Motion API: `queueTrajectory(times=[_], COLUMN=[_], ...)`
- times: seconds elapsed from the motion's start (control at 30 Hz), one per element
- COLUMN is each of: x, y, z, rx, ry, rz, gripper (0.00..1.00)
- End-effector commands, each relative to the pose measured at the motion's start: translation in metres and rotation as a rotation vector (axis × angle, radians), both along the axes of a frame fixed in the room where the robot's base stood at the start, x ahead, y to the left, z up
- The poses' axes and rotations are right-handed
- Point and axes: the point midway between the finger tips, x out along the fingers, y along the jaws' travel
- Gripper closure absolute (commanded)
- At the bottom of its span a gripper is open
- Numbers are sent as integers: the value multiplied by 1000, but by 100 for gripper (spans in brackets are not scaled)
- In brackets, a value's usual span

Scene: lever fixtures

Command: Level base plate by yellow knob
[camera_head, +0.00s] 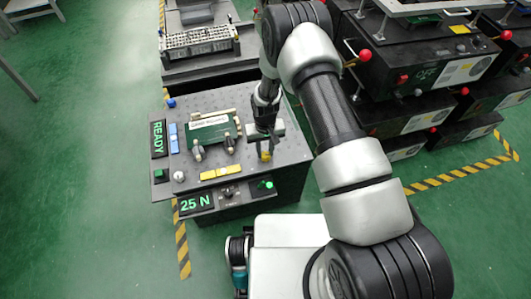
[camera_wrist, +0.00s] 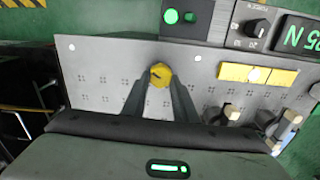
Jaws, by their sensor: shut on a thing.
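The yellow knob (camera_head: 265,157) sits at the right edge of the grey perforated base plate (camera_head: 285,147), near its front corner. In the wrist view the yellow knob (camera_wrist: 160,75) lies between the tips of my two dark fingers. My gripper (camera_head: 266,149) reaches down from above and is shut on it; the fingers (camera_wrist: 160,85) hide its sides. A yellow bar (camera_head: 221,172) with a pale spot near its middle lies along the plate's front; the wrist view shows it too (camera_wrist: 257,73). A blue bar (camera_head: 173,137) lies along the left side.
A green block (camera_head: 208,131) with a label and toggle clamps (camera_head: 198,150) stand on the plate. A blue knob (camera_head: 171,103) and a white knob (camera_head: 179,176) mark other corners. Displays read READY (camera_head: 158,139) and 25 N (camera_head: 195,203). Black machines (camera_head: 420,80) stand at right.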

Motion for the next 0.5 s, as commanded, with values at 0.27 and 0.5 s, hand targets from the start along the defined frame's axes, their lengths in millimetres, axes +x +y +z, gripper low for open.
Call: queueTrajectory(times=[0.27, 0.5], x=[0, 0], y=[1, 2], z=[-2, -1], rx=[1, 1], ry=[-2, -3], rz=[262, 472], gripper=[97, 97])
